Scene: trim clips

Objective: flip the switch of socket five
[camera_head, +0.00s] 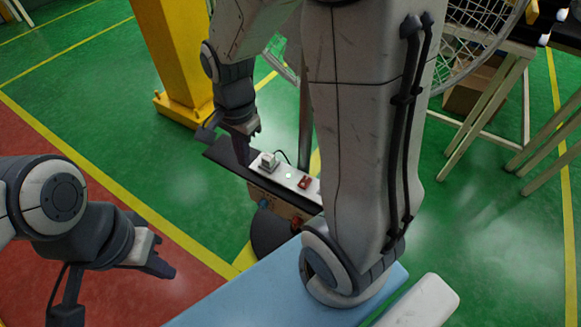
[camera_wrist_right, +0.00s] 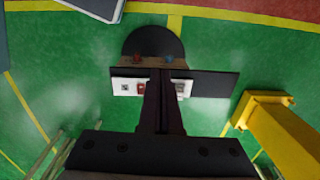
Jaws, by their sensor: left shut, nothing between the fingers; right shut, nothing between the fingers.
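A white power strip (camera_head: 290,178) lies on a dark board, with a pale plug (camera_head: 268,162) and cable near its left end and a red switch (camera_head: 305,182) further right. My right upper arm hides its right end. In the right wrist view the strip (camera_wrist_right: 134,87) shows a socket and a red part (camera_wrist_right: 114,88) left of my fingers; the fingers cover its middle. My right gripper (camera_head: 243,160) is shut and empty, pointing down beside the strip's left end; contact cannot be told. My left gripper (camera_head: 166,268) is shut and empty, well away at lower left. Socket numbers are not readable.
The dark board (camera_wrist_right: 212,84) sits on a brown box with a blue knob (camera_wrist_right: 169,60) and a red knob (camera_wrist_right: 137,58). A yellow post (camera_head: 178,60) stands behind. A light blue surface (camera_head: 225,300) is in front.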

